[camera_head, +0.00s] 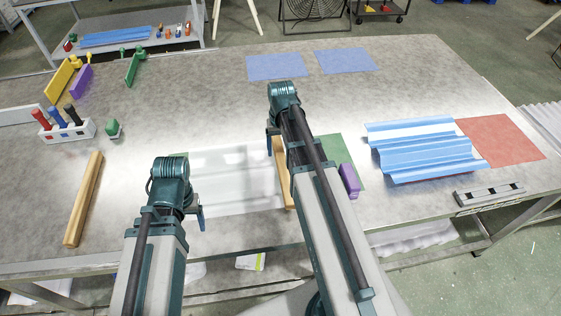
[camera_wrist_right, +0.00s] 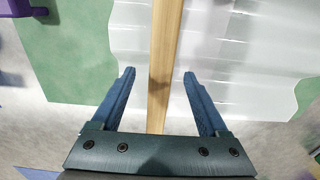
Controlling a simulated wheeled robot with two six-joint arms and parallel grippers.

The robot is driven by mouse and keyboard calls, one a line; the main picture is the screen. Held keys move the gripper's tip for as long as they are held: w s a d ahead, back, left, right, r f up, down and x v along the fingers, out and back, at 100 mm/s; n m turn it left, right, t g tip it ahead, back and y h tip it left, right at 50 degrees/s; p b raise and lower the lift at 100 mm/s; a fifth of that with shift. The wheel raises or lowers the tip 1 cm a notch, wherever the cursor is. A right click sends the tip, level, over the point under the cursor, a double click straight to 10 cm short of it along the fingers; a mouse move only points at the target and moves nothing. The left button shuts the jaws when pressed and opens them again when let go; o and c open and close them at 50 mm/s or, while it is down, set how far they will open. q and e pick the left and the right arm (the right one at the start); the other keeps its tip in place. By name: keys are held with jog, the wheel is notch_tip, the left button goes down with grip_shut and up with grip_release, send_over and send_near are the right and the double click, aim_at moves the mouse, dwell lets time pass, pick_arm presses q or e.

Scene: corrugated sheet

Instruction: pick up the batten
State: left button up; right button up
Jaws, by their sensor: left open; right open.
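A wooden batten (camera_head: 281,166) lies at the right part of the clear corrugated sheet, partly hidden by my right arm. In the right wrist view the batten (camera_wrist_right: 164,45) runs lengthwise between the two blue fingers of my right gripper (camera_wrist_right: 160,74). The fingers are open, with a gap on each side of the batten. A second batten (camera_head: 84,198) lies on the left of the table. My left gripper (camera_head: 199,214) is at the left edge of the clear sheet; its fingers are mostly hidden by its wrist.
The clear corrugated sheet (camera_head: 228,170) lies over a green mat (camera_head: 334,151). A purple block (camera_head: 349,181) is just right of my right arm. Blue corrugated sheets (camera_head: 425,150) lie on a red mat (camera_head: 505,140). A tool holder (camera_head: 70,133) stands at left.

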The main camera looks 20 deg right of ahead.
aim_at(280, 156)
pick_arm(q)
notch_tip(280, 156, down, 4)
jog(key=b, duration=0.3)
jog(key=shift+f, duration=0.15)
pick_arm(e)
notch_tip(280, 156, down, 4)
jog(key=shift+a+f, duration=0.1)
grip_shut()
